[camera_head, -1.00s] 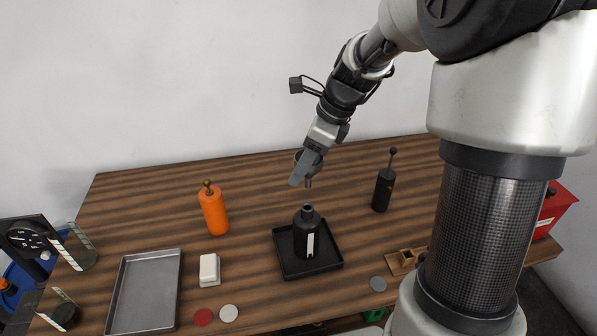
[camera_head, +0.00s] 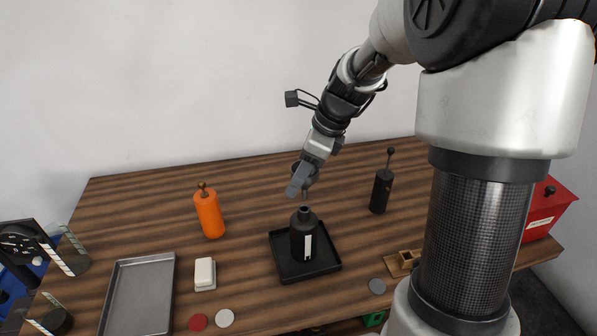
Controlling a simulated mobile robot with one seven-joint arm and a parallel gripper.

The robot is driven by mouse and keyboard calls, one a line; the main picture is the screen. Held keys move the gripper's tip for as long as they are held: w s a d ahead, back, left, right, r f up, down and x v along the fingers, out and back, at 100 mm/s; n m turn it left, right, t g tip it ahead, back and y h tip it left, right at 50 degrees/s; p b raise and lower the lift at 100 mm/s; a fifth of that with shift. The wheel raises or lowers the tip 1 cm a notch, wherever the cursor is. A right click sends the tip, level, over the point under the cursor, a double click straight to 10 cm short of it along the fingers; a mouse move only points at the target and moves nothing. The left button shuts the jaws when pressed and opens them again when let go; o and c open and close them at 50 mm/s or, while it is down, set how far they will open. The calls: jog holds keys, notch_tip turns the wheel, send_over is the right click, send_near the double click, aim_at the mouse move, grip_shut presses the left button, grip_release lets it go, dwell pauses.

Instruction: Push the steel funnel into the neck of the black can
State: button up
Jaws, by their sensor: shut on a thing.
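The black can (camera_head: 303,240), with a white label, stands upright on a black square tray (camera_head: 328,266) in the middle of the table. My gripper (camera_head: 299,183) is above it, shut on the steel funnel (camera_head: 312,177). The gripper's fingers hide much of the funnel's cone. The narrow spout points down, just over the can's neck. I cannot tell whether the spout tip touches the neck or is slightly above it.
An orange bottle (camera_head: 209,215) stands to the left and a black bottle with a ball-topped rod (camera_head: 381,192) to the right. A metal tray (camera_head: 140,298), a white block (camera_head: 205,272) and several discs lie near the front. A red box (camera_head: 548,208) is at far right.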

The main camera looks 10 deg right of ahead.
jog(key=shift+f+b, duration=0.5)
jog(key=shift+f, duration=0.7)
jog(key=shift+p, duration=0.7)
dwell(0.7)
jog(key=shift+f+b, duration=1.25)
jog(key=shift+f, duration=0.85)
jog(key=o, duration=1.2)
jog(key=shift+r, duration=0.1)
jog(key=shift+o, duration=0.2)
jog(key=v, duration=1.7)
jog(key=shift+r+p, duration=0.2)
jog(key=shift+p, duration=0.25)
jog(key=shift+d, duration=0.1)
